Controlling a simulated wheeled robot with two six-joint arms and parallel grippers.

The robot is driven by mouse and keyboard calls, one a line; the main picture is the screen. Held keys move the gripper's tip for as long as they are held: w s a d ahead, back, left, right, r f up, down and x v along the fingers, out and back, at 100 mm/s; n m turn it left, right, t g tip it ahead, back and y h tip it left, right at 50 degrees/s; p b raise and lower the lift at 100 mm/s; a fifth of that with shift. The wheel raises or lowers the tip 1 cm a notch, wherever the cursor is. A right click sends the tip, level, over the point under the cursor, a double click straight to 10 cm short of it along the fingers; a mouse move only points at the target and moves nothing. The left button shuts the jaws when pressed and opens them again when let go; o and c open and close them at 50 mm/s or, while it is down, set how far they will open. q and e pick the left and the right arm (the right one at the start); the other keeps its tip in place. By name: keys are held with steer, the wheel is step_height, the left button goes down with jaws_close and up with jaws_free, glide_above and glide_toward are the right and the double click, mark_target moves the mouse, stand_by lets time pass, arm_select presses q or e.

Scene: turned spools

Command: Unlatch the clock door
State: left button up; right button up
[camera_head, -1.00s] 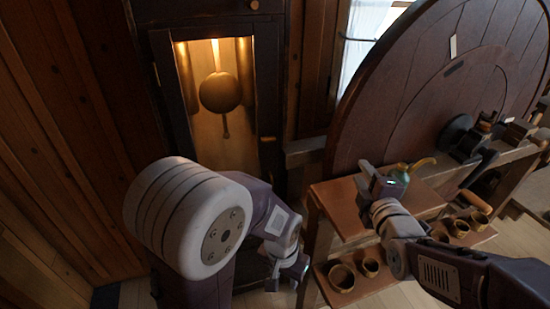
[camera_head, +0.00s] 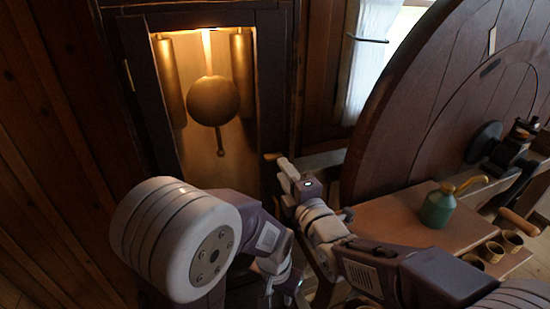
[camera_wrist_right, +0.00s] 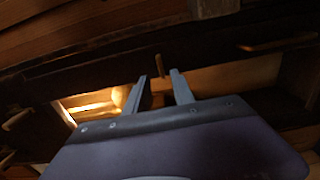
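The tall dark clock's door (camera_head: 135,80) is closed, with a lit glass pane showing a round brass pendulum (camera_head: 213,100) and weights. A small brass latch (camera_head: 273,156) is at the door's right edge. My right gripper (camera_head: 286,170) is just below and right of the latch. In the right wrist view the fingers (camera_wrist_right: 160,92) are open and apart, with nothing between them. A small brass piece (camera_wrist_right: 161,66), likely the latch, shows just beyond the fingertips, not visibly touched. My left gripper (camera_head: 284,292) hangs low in front of the clock; its fingers are unclear.
A large round wooden wheel (camera_head: 430,100) stands right of the clock. A wooden bench (camera_head: 385,222) below it carries a green oil can (camera_head: 437,207). Several brass cups (camera_head: 493,252) sit at the lower right. A window (camera_head: 372,55) is behind.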

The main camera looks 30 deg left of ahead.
mark_target(275, 159)
steer(key=x, duration=0.6)
steer(key=shift+w+a+p, duration=0.1)
steer(key=shift+w+p, duration=0.05)
steer(key=shift+p, duration=0.2)
jaws_close()
steer(key=shift+f+m, duration=0.1)
steer(key=shift+m, duration=0.2)
steer(key=m+b, duration=0.7)
steer(key=m, duration=1)
steer(key=shift+b, duration=0.4)
steer(key=shift+m, duration=0.3)
